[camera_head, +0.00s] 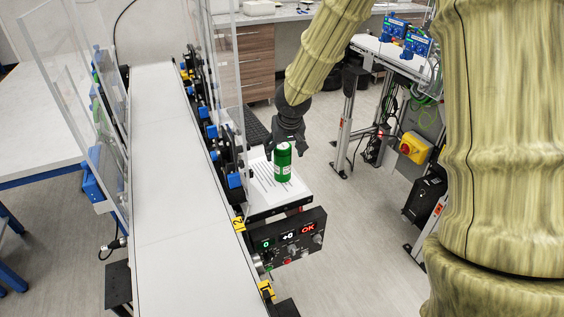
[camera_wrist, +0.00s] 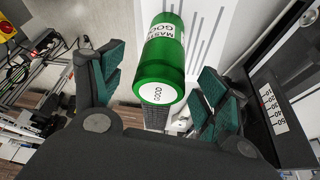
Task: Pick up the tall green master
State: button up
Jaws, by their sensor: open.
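The tall green master (camera_head: 282,163) is a green cylinder with a white label. It stands upright on a small white platform (camera_head: 262,205) beside the conveyor. My gripper (camera_head: 287,150) is just behind and above the master in the head view. In the wrist view my gripper (camera_wrist: 158,85) is open, with one green-padded finger on each side of the master. Whether a pad touches it cannot be told.
A black panel (camera_head: 290,240) with lit displays and knobs sits in front of the platform. A long pale conveyor belt (camera_head: 165,180) runs to the left, with clear upright guards (camera_head: 225,70) along it. Another bench with blue devices (camera_head: 405,35) stands at the back right.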

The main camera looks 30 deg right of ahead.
jog(key=shift+w+p+x, duration=0.2)
jog(key=shift+p+x, duration=0.15)
jog(key=shift+x, duration=0.65)
jog(key=shift+w+p+x, duration=0.15)
jog(key=shift+p+x, duration=0.15)
jog(key=shift+x, duration=0.65)
jog(key=shift+w+d+f, duration=0.1)
jog(key=shift+w+f, duration=0.15)
jog(key=shift+f, duration=0.25)
jog(key=c, duration=1.3)
jog(key=shift+c, duration=0.7)
jog(key=shift+r, duration=0.15)
